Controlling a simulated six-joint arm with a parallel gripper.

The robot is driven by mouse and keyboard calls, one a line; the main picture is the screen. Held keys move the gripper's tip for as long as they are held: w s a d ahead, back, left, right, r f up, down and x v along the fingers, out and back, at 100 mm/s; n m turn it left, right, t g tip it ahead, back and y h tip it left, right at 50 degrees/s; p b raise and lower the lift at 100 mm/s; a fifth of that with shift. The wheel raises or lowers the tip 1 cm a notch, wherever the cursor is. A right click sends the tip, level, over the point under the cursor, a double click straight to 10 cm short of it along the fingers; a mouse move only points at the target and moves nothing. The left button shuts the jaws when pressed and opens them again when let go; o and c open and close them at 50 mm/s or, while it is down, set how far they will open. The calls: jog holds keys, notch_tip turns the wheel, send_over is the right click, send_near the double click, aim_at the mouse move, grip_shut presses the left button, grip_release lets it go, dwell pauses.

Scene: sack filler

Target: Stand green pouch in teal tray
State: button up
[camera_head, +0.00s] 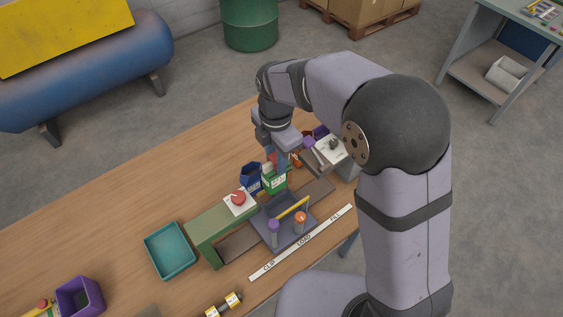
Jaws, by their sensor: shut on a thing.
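A green pouch (274,183) with a white label stands upright near the middle of the table, behind the grey machine plate. My gripper (277,158) reaches down from above and is shut on the pouch's top. The fingertips are partly hidden and small in this view. The teal tray (169,250) lies to the lower left on the table, shallow and empty. It is well apart from the pouch.
A blue pouch-like container (251,178) stands just left of the green pouch. A green bench-like block with a red button (238,198) lies between pouch and tray. A plate with a yellow bar (292,207) is in front. A purple bin (79,296) stands lower left. The table's left rear is clear.

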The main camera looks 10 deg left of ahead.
jog(key=w+a+p, duration=0.2)
jog(key=w+a, duration=0.3)
jog(key=s+a+b, duration=0.2)
jog(key=s+a, duration=0.8)
jog(key=s, duration=0.1)
jog(key=s+a+f+b, duration=0.2)
jog(key=s+a+f, duration=0.4)
jog(key=a+f, duration=0.1)
jog(key=s+a+f+b, duration=0.1)
jog(key=s+a+f, duration=0.4)
jog(key=a, duration=0.5)
jog(key=shift+s+f+b, duration=0.4)
jog(key=shift+f, duration=0.75)
dwell(0.5)
